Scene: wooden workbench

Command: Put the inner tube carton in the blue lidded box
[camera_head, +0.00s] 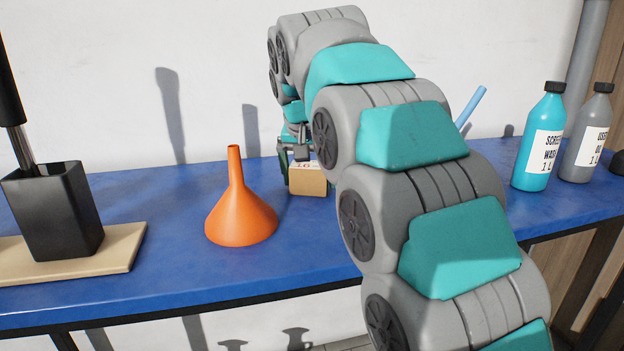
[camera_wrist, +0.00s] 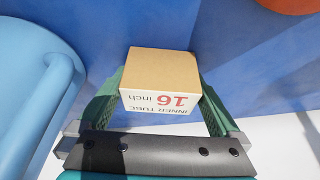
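The inner tube carton (camera_wrist: 159,63) is a small brown box with a white printed face. In the wrist view it sits between the two green fingers of my gripper (camera_wrist: 160,88), which press along both its sides with no gap showing. In the head view the carton (camera_head: 307,181) is at the blue bench top, under my gripper (camera_head: 299,160); I cannot tell if it is clear of the surface. The blue lidded box is mostly hidden behind my arm in the head view; a light blue edge (camera_head: 471,106) shows. A light blue rounded shape, likely this box (camera_wrist: 30,80), fills the left of the wrist view.
An orange funnel (camera_head: 240,212) stands left of the carton. A black pot (camera_head: 55,212) stands on a wooden board (camera_head: 120,250) at far left. A teal bottle (camera_head: 540,140) and a grey bottle (camera_head: 586,138) stand at right. The bench (camera_head: 170,235) is bare between pot and funnel.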

